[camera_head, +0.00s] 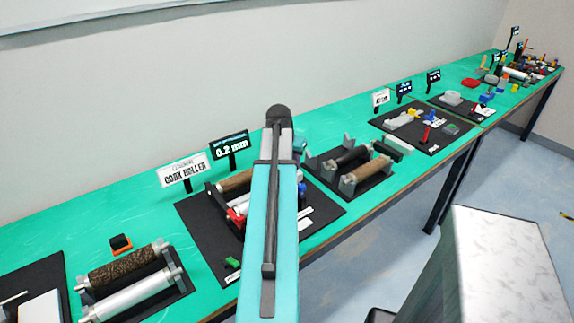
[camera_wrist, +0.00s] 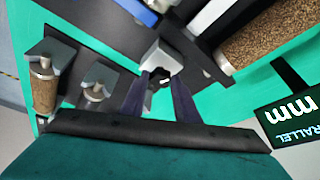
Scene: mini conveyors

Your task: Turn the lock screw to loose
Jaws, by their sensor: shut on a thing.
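In the wrist view, my gripper (camera_wrist: 160,85) has its two dark fingers on either side of a small part at the front of a light grey block (camera_wrist: 163,62). It is shut on this part, which looks like the lock screw (camera_wrist: 157,81). The screw is small and mostly hidden between the fingers, so I cannot tell its turn angle. In the head view, my teal arm covers the gripper and the screw. The roller station (camera_head: 193,211) on its black mat shows on both sides of the arm.
In the wrist view, a cork roller (camera_wrist: 262,35) lies at the upper right, and grey brackets with rollers (camera_wrist: 97,90) stand left. A 0.2 mm sign (camera_head: 230,147) and a cork roller sign (camera_head: 185,172) stand behind the station. Another roller pair (camera_head: 350,165) stands right.

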